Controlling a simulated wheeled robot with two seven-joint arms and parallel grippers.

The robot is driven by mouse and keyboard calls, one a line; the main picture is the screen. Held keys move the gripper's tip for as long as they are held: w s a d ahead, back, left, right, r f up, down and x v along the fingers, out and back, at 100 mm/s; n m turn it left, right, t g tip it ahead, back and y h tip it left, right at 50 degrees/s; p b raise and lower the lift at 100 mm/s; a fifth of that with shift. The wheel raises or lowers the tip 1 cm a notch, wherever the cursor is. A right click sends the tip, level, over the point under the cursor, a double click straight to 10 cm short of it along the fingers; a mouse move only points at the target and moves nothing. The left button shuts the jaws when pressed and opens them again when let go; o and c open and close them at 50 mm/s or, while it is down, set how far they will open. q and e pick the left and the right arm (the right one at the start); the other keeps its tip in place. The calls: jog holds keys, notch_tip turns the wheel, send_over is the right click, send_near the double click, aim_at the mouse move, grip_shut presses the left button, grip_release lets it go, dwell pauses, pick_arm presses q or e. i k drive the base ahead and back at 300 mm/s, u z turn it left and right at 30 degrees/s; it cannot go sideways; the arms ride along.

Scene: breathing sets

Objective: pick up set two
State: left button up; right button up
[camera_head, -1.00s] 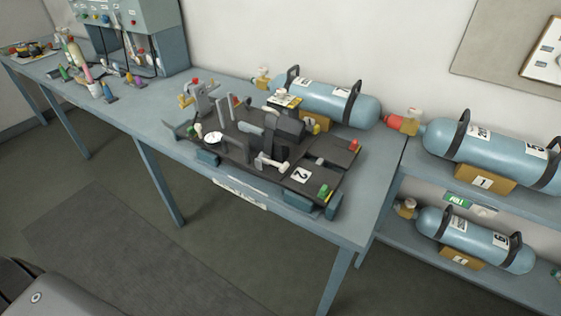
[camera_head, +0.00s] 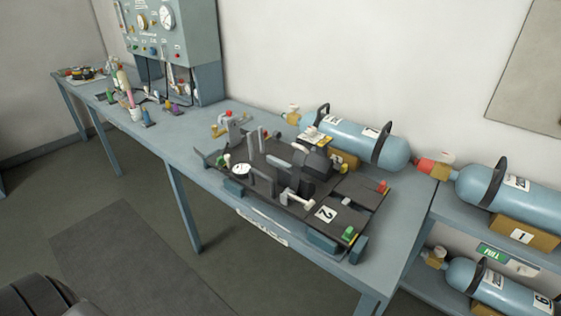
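Set two is a black backplate assembly (camera_head: 276,176) lying on the long blue-grey table (camera_head: 400,262). A white label with a "2" (camera_head: 326,214) is on its right plate. It carries a round white gauge (camera_head: 242,169), upright black and grey parts, and red and green knobs near its right end. It rests on blue blocks at its corners. Neither gripper shows in this view. A dark rounded part at the bottom left corner is unclear.
A blue cylinder (camera_head: 362,139) lies on the table behind the set. More cylinders (camera_head: 520,198) lie on the rack at right. A gauge panel (camera_head: 172,38) and small coloured bottles stand at left. The floor (camera_head: 150,262) in front of the table is clear.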

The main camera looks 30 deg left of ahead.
aim_at(272, 171)
jog(key=z, duration=3.05)
jog(key=k, duration=1.25)
jog(key=u, duration=2)
